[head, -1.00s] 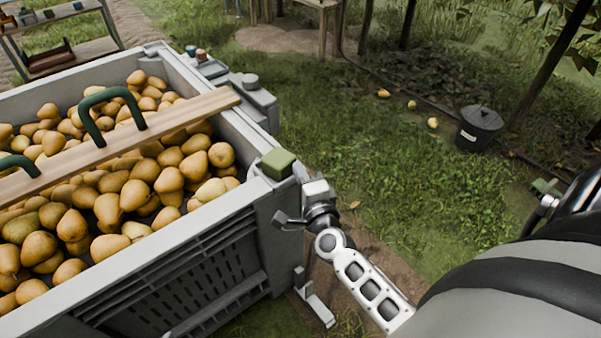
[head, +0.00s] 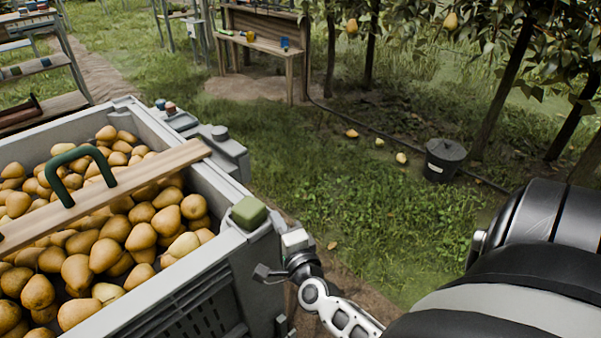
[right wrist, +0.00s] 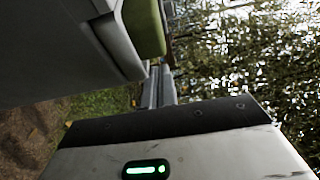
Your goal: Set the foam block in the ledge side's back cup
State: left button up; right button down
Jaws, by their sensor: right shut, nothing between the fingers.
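The green foam block (head: 249,212) sits on the near right corner of the grey crate's rim (head: 205,255). It also shows in the right wrist view as a green shape (right wrist: 144,28) at the top, partly cut off. My right gripper (head: 296,240) is just right of the block and a little below it, beside the crate corner, shut and empty. I cannot make out the inside of any cup. My left gripper is out of view.
Pears (head: 140,237) fill the crate, with a wooden board (head: 150,172) with a green handle across it. Small blue and red items sit at the ledge's far end. A dark lidded bin (head: 443,160) stands on the grass; a wooden bench (head: 262,45) is behind.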

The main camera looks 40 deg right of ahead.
jog(key=d+v, duration=0.1)
jog(key=v, duration=1.1)
jog(key=x, duration=0.4)
jog(key=a+x, duration=0.1)
jog(key=x, duration=0.3)
jog(key=a+r+x, duration=0.1)
jog(key=x, duration=0.4)
jog(key=shift+w+a+b, duration=0.1)
jog(key=shift+w+b, duration=0.2)
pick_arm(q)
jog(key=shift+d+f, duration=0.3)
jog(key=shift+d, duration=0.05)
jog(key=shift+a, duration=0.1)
